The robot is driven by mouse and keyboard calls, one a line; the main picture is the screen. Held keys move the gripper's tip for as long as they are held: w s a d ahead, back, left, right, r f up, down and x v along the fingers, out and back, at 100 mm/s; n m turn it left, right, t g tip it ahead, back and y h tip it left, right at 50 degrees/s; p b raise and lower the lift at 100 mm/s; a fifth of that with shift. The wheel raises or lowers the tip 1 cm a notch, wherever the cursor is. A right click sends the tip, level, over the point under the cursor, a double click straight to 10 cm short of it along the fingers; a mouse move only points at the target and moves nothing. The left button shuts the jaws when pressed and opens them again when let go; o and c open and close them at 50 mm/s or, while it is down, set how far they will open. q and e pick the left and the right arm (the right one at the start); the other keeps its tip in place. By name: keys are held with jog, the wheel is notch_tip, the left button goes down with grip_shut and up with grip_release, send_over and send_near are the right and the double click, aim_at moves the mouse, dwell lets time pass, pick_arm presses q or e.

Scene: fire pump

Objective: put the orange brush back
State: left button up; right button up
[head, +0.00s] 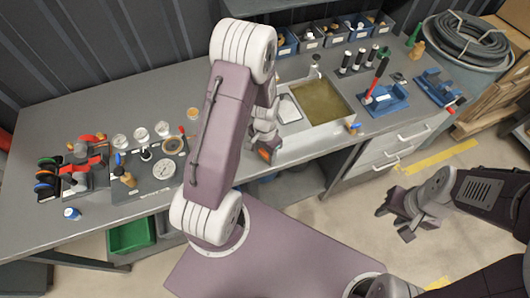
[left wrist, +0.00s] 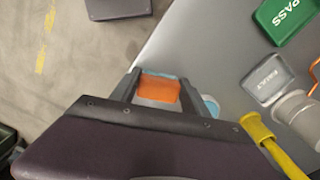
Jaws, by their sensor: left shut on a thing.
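The orange brush (left wrist: 158,90) is a small orange block between the two fingers of my left gripper (left wrist: 155,85) in the left wrist view. A pale bluish edge shows along it. My left gripper is shut on it. In the head view my left gripper (head: 264,143) is at the bench's front edge, beside the basin, with a bit of orange showing at its fingers. My own left arm hides part of the bench there. My right gripper (head: 398,216) is open and empty, over the floor in front of the drawers.
A basin (head: 324,101) of murky liquid is set in the bench (head: 92,107). A mat with dishes and a dial (head: 164,169) lies to the left. Blue stands (head: 388,101) are to the right. The wrist view shows a green PASS tray (left wrist: 286,18) and a yellow handle (left wrist: 256,128).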

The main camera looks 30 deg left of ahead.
aim_at(265, 154)
pick_arm(q)
jog(key=shift+f, duration=0.1)
jog(key=o, duration=1.2)
notch_tip(265, 154, up, 12)
jog(key=s+d+n, duration=0.1)
jog(key=s, duration=0.1)
jog(key=s+d+n, duration=0.1)
jog(key=s+d, duration=0.1)
jog(key=s, duration=0.1)
jog(key=s+d+r+n+t, duration=0.1)
jog(key=s+d, duration=0.1)
jog(key=shift+s+n, duration=0.25)
jog(key=shift+n, duration=0.15)
